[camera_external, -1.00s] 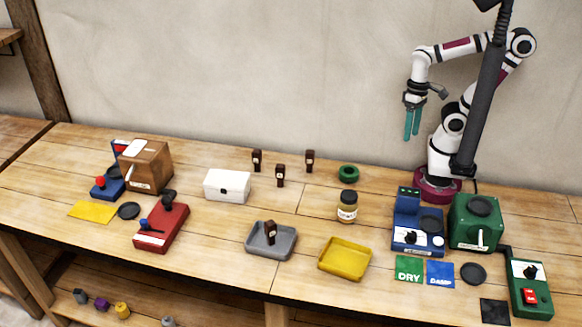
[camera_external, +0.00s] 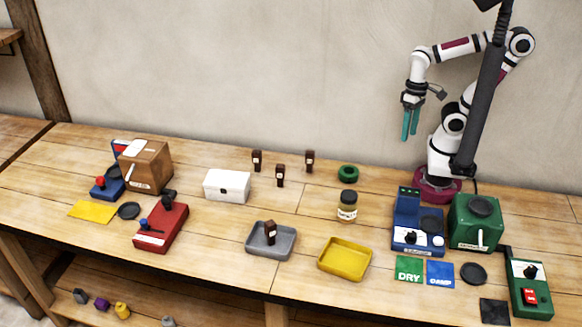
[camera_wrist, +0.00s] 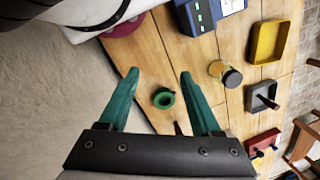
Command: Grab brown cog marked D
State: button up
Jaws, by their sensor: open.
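Three dark brown pieces with pale labels stand at the back of the bench: a left one (camera_external: 257,160), a middle one (camera_external: 280,175) and a right one (camera_external: 309,160). Another brown piece (camera_external: 269,232) stands in the grey tray (camera_external: 256,251). Their labels are too small to read, so I cannot tell which is marked D. My gripper (camera_external: 408,138) hangs high at the right, open and empty, well away from all of them. In the wrist view its green fingers (camera_wrist: 160,73) are apart, with a dark brown piece partly showing low between them.
A green ring (camera_external: 348,172) and a jar (camera_external: 347,207) stand between my arm and the brown pieces. A white box (camera_external: 227,186) is left of them. A yellow tray (camera_external: 345,261) is at the front. Blue (camera_external: 405,222) and green (camera_external: 474,229) machines stand beside my base.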

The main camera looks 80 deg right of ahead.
aim_at(310, 152)
jog(key=w+d+f+n+t, duration=0.1)
jog(key=w+f+t, duration=0.3)
jog(key=w, duration=0.5)
jog(key=w+f+n+t, duration=0.3)
jog(key=w+f+t, duration=0.2)
jog(key=w, duration=0.5)
jog(key=w+d+f+n+t, duration=0.1)
jog(key=w+f+t, duration=0.3)
jog(key=w, duration=0.5)
jog(key=shift+w+d+f+n+h, duration=0.25)
jog(key=shift+d+f+n+h, duration=0.15)
jog(key=shift+f+n, duration=0.15)
jog(key=shift+w+a+f, duration=0.1)
jog(key=shift+f, duration=0.1)
jog(key=x, duration=0.7)
jog(key=shift+w+r, duration=0.1)
jog(key=shift+w, duration=0.05)
grip_shut()
